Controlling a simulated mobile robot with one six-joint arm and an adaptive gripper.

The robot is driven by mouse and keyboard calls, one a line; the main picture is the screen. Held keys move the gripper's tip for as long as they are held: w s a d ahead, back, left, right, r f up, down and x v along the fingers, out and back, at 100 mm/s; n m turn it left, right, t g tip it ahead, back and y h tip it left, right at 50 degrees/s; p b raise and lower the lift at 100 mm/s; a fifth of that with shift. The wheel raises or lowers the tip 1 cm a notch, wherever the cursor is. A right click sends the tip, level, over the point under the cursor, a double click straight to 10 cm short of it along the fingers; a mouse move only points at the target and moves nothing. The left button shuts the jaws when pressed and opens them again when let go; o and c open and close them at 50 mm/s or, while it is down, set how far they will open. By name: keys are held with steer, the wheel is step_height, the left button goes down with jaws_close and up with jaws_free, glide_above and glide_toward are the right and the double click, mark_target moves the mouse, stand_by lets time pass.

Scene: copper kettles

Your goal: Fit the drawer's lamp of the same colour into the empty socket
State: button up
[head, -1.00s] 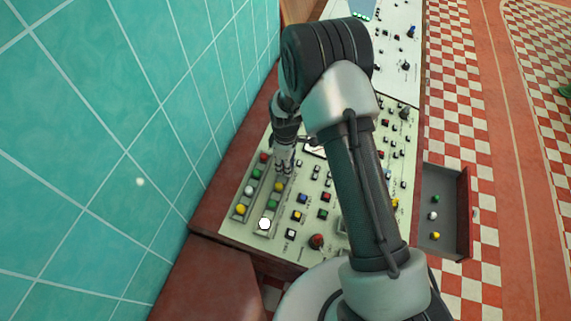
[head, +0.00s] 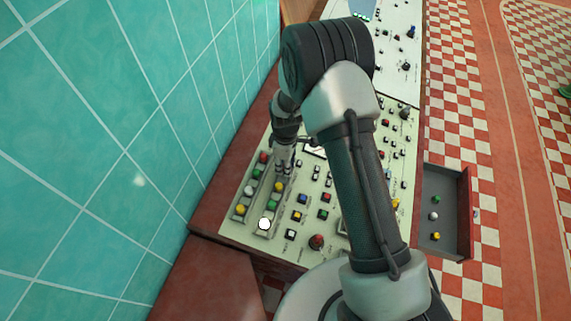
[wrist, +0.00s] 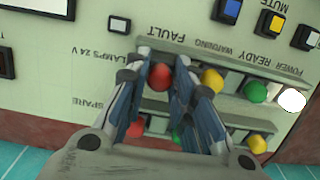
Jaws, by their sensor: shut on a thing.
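My gripper (wrist: 160,76) is shut on a red lamp (wrist: 159,79), which sits between its fingertips. In the wrist view the lamp is at the FAULT end of the upper lamp strip (wrist: 232,75). That strip also carries a yellow lamp (wrist: 212,82), a green lamp (wrist: 255,92) and a bright white lamp (wrist: 291,100). I cannot tell whether the red lamp is seated, as the fingers hide its base. In the head view my gripper (head: 285,166) is at the far end of this strip. The open drawer (head: 468,210) holds a green, a white and a yellow lamp.
A second strip marked SPARE runs alongside, with red (head: 264,157), green (head: 257,173), white (head: 249,190) and yellow (head: 240,210) lamps. Several buttons and a red knob (head: 316,242) stand on the panel. The teal wall (head: 120,140) is close on the left.

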steer(key=shift+f+b, duration=0.5)
steer(key=shift+f, duration=0.15)
steer(key=o, duration=0.9)
steer(key=shift+o, duration=0.2)
steer(key=shift+r, duration=0.2)
steer(key=shift+r+p, duration=2.3)
steer(key=shift+r, duration=1.6)
steer(key=shift+f, duration=0.1)
